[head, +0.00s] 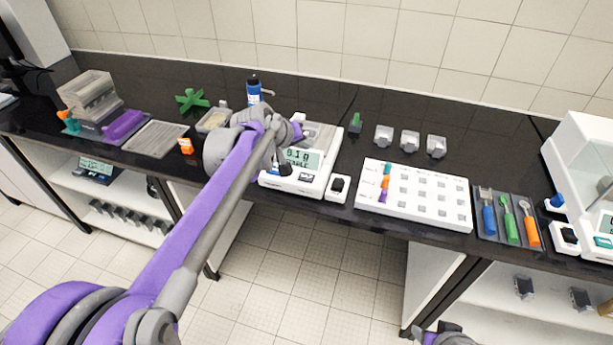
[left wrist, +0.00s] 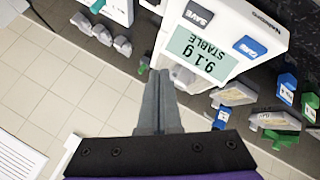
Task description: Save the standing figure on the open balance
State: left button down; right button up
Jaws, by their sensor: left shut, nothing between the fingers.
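The open balance (head: 325,160) is white and stands in the middle of the bench. Its lit display (head: 303,159) shows in the wrist view (left wrist: 202,55) with a figure that looks like 9.1 g and the word STABLE; the digits are tilted and hard to read. The grey SAVE button (left wrist: 199,15) and a blue button (left wrist: 250,47) flank the display in the wrist view. My left gripper (head: 284,168) is shut and empty at the balance's front left. Its fingertips (left wrist: 162,74) are near the display; contact cannot be told.
A white tray with grey blocks (head: 420,205) lies right of the balance. A tool holder (head: 494,205) and a glass-shielded balance (head: 590,160) stand further right.

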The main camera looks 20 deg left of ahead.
pick_arm(q)
jog(key=b, duration=0.5)
send_over(305, 179)
notch_tip(305, 179, down, 8)
jog(key=shift+s+r, duration=0.15)
jog(key=shift+r, duration=0.05)
jog(key=shift+f, duration=0.6)
pick_arm(e)
notch_tip(305, 179, down, 6)
jog(key=s, duration=0.2)
jog(key=shift+f, duration=0.25)
pick_arm(q)
jog(key=shift+f, duration=0.1)
dwell(0.4)
jog(key=shift+f, duration=0.3)
pick_arm(e)
jog(key=shift+f, duration=0.15)
